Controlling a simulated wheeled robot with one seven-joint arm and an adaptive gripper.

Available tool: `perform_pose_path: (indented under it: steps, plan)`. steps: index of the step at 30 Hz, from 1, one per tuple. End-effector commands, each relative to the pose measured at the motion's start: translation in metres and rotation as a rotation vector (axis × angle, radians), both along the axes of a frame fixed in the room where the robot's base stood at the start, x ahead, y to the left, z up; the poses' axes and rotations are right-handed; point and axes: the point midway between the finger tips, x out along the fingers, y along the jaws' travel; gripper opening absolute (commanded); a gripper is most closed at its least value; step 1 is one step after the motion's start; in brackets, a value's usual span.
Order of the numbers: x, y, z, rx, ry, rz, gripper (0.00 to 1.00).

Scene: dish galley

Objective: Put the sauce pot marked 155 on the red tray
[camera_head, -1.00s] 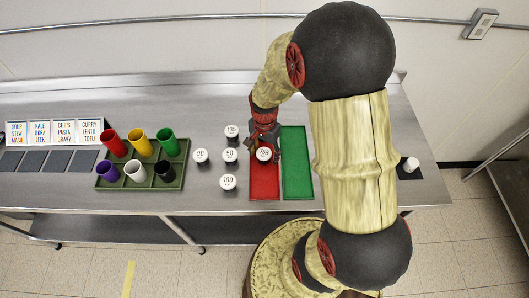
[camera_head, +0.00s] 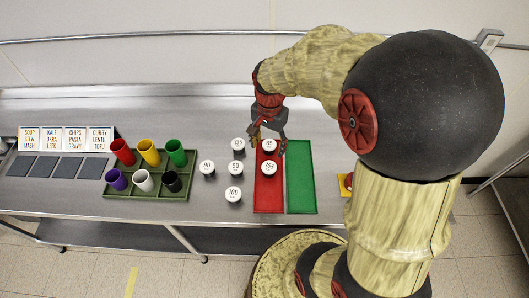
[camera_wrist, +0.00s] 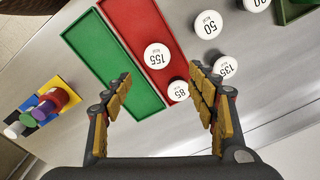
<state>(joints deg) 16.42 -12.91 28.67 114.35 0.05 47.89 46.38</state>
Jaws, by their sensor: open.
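The sauce pot marked 155 (camera_head: 269,168) has a white lid and stands upright on the red tray (camera_head: 268,202). In the wrist view the 155 pot (camera_wrist: 157,56) is over the red tray (camera_wrist: 135,22), apart from both fingers. My gripper (camera_head: 269,143) is open and empty, just behind the 155 pot. The pot marked 85 (camera_head: 269,146) shows between my fingers in the head view; it appears to stand at the red tray's far end. In the wrist view the 85 pot (camera_wrist: 178,91) is close to my right-hand finger. Its base is hidden.
Pots marked 135 (camera_head: 238,144), 50 (camera_head: 236,169), 90 (camera_head: 207,167) and 100 (camera_head: 233,194) stand left of the red tray. The green tray (camera_head: 301,180) is empty on its right. A green crate (camera_head: 150,190) holds coloured cups farther left. The front counter between has free room.

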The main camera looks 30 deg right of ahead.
Motion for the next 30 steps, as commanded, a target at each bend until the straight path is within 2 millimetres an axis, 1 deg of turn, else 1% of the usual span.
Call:
perform_pose_path:
  steps: [1,2,4,6,9,12,15,19,22,30]
  plan:
    - [-0.002,0.010,0.021,-0.013,-0.038,0.069,0.58]
    - [-0.005,0.016,0.033,-0.021,-0.059,0.119,0.58]
    - [-0.016,0.034,0.063,-0.047,-0.115,0.259,0.58]
    - [-0.032,0.052,0.092,-0.080,-0.173,0.413,0.58]
    - [-0.057,0.076,0.125,-0.133,-0.254,0.625,0.58]
    - [-0.083,0.093,0.147,-0.185,-0.319,0.807,0.58]
    - [-0.103,0.105,0.159,-0.231,-0.366,0.944,0.58]
    - [-0.117,0.112,0.166,-0.267,-0.400,1.043,0.58]
    - [-0.121,0.114,0.167,-0.277,-0.407,1.070,0.58]
    - [-0.121,0.114,0.166,-0.277,-0.407,1.071,0.58]
